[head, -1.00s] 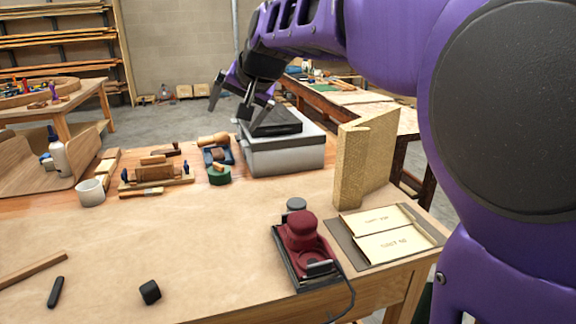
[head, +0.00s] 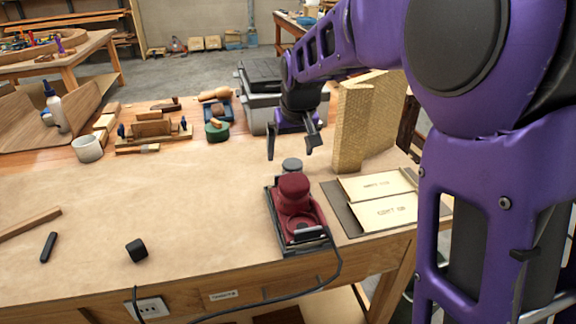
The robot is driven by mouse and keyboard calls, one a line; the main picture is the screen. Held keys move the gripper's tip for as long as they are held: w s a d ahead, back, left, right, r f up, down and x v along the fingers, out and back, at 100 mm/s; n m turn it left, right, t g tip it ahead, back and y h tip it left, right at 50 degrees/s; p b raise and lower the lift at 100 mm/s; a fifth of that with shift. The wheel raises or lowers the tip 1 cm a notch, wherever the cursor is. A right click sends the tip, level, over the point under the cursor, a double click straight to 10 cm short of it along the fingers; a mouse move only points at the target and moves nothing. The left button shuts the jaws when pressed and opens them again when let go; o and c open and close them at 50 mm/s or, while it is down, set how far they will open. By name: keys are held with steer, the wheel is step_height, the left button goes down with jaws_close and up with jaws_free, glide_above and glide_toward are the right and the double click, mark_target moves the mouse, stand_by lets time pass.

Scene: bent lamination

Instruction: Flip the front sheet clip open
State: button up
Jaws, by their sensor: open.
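The red sheet sander (head: 293,192) stands on the workbench, right of its middle. It has a round knob on top and a dark base. A grey metal clip (head: 306,232) lies along its near end; whether it is open or shut is too small to tell. Any clip at the far end is hidden by the body. My gripper (head: 290,152) is open and empty, pointing down above the bench just behind the sander. It is apart from the sander and the clip.
A small grey round piece (head: 292,165) sits just behind the sander. An upright tan block (head: 352,130) and a grey case (head: 258,115) stand behind. A black cable runs off the near edge.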

steer(key=b+x, duration=0.1)
steer(key=x, duration=1)
steer(key=shift+w+f, duration=0.2)
steer(key=c, duration=1.2)
steer(key=shift+o, duration=0.2)
steer(key=shift+r+p, duration=0.15)
steer(key=shift+p, duration=0.15)
